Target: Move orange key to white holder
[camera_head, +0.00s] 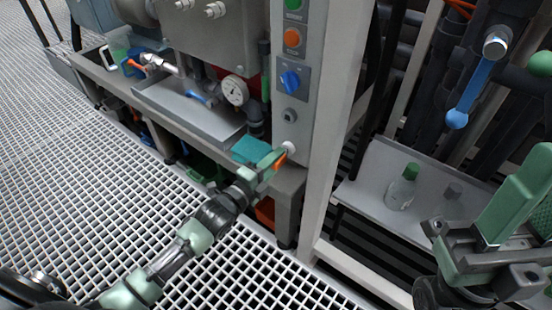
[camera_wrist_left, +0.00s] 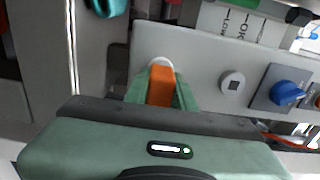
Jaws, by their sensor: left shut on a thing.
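The orange key (camera_head: 281,161) is held in my left gripper (camera_head: 275,161), which is shut on it, at the lower end of the grey control panel. The white holder (camera_head: 289,147) is a small round fitting on this panel. In the left wrist view the orange key (camera_wrist_left: 161,86) stands between the green fingers, with its far end right at the white holder (camera_wrist_left: 161,63). The holder is partly hidden behind the key. Whether the key is inside it or only against it, I cannot tell. Part of my right arm shows at the lower right; its jaw state is unclear.
The panel carries a blue rotary switch (camera_head: 290,80), an orange button (camera_head: 292,37) and a dark square keyed fitting (camera_head: 289,115) above the holder. A bottle (camera_head: 402,187) stands on the shelf to the right.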

